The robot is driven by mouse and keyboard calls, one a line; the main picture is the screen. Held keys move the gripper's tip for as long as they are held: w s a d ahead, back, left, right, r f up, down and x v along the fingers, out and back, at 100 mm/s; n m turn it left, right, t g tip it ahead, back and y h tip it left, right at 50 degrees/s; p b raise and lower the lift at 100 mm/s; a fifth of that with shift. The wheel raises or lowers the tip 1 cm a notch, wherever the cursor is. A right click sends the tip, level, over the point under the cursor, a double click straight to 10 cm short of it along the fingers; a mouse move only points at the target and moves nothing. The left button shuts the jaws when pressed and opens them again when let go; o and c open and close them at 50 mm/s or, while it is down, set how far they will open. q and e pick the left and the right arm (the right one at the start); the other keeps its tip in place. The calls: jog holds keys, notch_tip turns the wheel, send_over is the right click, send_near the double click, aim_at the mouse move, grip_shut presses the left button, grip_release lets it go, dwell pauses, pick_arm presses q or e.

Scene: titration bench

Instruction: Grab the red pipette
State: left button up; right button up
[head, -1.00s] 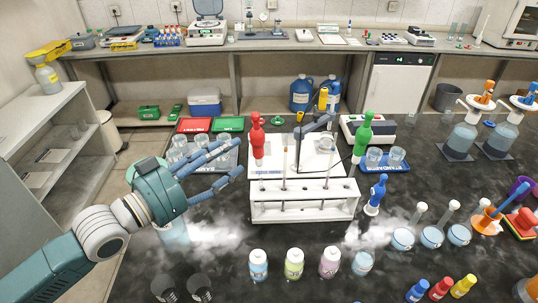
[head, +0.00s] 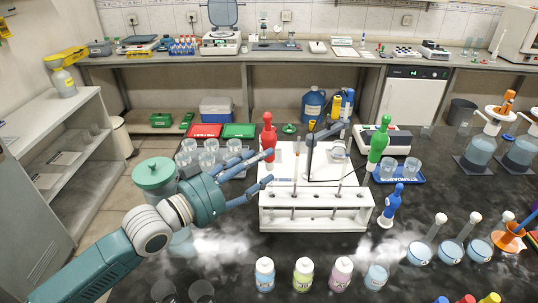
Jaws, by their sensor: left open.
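The red pipette (head: 268,131) stands upright at the left end of the white rack (head: 315,222), in the middle of the head view. Its red top is clear to see; its lower part is partly hidden behind my fingers and the rack. My left gripper (head: 264,168) reaches in from the left with its blue fingers open. The fingertips are at the pipette's lower part, one finger above the other in the picture. I cannot tell whether they touch it. My right gripper is not in view.
A green pipette (head: 378,142) stands at the rack's right end, and a small blue pipette (head: 391,203) stands right of it. Several bottles, such as the green-labelled one (head: 303,273), stand in front. A tray of beakers (head: 236,172) lies behind my gripper.

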aim_at(268, 161)
pick_arm(q)
jog(key=x, duration=0.1)
jog(key=p+x, duration=0.1)
jog(key=x, duration=0.2)
jog(key=shift+w+d+f+p, duration=0.2)
jog(key=shift+f+p, duration=0.1)
jog(key=shift+p, duration=0.05)
jog(key=shift+w+d+f, duration=0.1)
jog(key=shift+w+d, duration=0.05)
jog(key=shift+c, duration=1.2)
jog(key=c, duration=0.8)
